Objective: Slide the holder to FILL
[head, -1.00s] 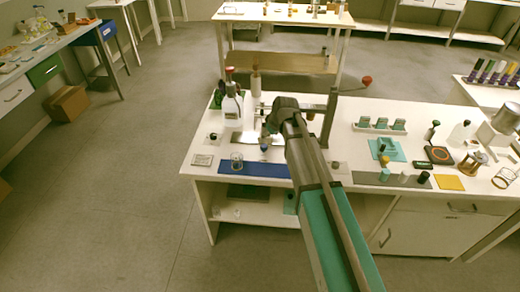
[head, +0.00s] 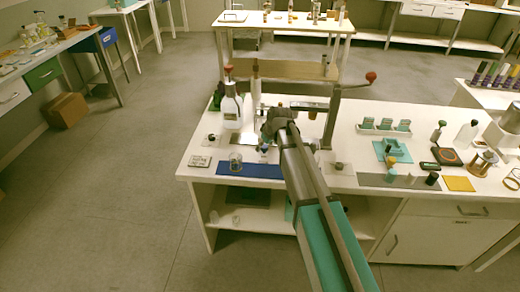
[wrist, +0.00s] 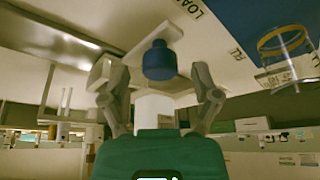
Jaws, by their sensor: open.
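My gripper (wrist: 159,82) is open, with one finger on each side of a blue knob (wrist: 160,60) in the wrist view. I cannot tell whether the fingers touch it. The knob appears to belong to a white holder (wrist: 143,38), mostly hidden behind it. The lettering LOAD shows on the white bench surface beside it. A second word is partly legible nearer the glass, and I cannot read it as FILL for certain. In the head view my gripper (head: 268,140) is low over the bench, and its wrist hides most of the holder. A bit of blue (head: 264,149) shows below it.
A clear glass beaker (head: 236,162) stands on the blue mat (head: 262,171) to the left. A white bottle with a red top (head: 231,108) and a lever stand with a red knob (head: 371,77) are close by. The bench (head: 345,140) has small items on its right.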

